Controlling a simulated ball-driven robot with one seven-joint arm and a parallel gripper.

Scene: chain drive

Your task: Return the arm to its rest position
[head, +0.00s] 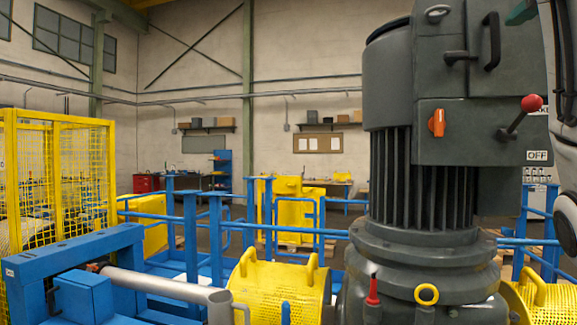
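A large dark grey motor (425,190) stands upright at the right on a round flanged base. A grey box (470,85) on its side carries a black handle, an orange knob (437,123) and a lever with a red ball (531,103). The lever points up to the right, above a plate reading OFF (537,155). Pale and dark parts at the far right edge look like links of my arm, cut off by the frame.
Perforated yellow guards (280,285) flank the motor base. Blue railings (215,235) cross the middle. A blue frame (75,265) with a grey pipe (165,284) fills the lower left, beside a yellow mesh cage (60,175). Workbenches and shelves line the far wall.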

